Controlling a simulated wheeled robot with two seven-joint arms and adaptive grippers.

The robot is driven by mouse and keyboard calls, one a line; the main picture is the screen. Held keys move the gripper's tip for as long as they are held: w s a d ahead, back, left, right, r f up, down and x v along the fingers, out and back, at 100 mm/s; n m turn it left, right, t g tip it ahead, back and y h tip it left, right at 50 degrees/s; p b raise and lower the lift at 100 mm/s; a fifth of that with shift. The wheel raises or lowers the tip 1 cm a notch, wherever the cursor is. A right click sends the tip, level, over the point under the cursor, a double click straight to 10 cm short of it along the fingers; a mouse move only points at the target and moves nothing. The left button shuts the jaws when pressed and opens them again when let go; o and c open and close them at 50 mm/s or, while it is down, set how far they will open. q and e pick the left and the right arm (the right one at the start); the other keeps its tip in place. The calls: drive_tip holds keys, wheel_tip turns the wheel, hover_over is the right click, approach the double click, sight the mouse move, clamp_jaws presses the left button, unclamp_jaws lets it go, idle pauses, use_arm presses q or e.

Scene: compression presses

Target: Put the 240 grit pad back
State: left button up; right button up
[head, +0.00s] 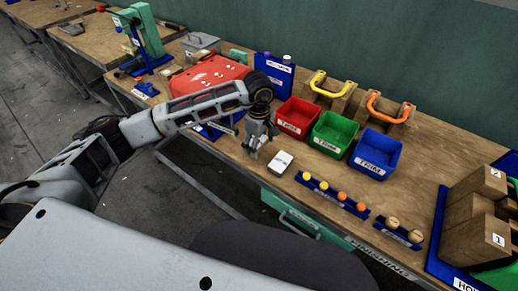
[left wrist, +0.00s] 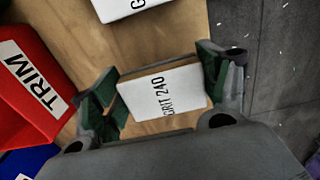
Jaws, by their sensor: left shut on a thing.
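My left gripper (head: 253,152) points down over the wooden bench, in front of the red bin. It is shut on a white pad marked GRIT 240 (left wrist: 162,94), gripped at its two short ends between green fingertips in the left wrist view. I cannot tell whether the pad touches the bench. A second white grit pad (head: 281,160) lies on the bench just right of the gripper; its near end shows in the left wrist view (left wrist: 130,6), its number cut off. My right gripper is not in view.
Behind are red (head: 296,118), green (head: 332,134) and blue (head: 376,154) bins. Blue racks with yellow and orange knobs (head: 333,196) line the front edge. A red panel (head: 210,77) lies left, near my arm.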

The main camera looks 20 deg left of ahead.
sight(259, 149)
use_arm(q)
wheel_tip(259, 149, down, 3)
drive_tip(key=shift+r, duration=0.1)
drive_tip(key=shift+f, duration=0.4)
drive_tip(key=o, duration=1)
drive_tip(key=shift+r, duration=0.2)
wheel_tip(259, 149, up, 11)
drive_tip(key=shift+f, duration=0.1)
drive_tip(key=shift+r, duration=0.55)
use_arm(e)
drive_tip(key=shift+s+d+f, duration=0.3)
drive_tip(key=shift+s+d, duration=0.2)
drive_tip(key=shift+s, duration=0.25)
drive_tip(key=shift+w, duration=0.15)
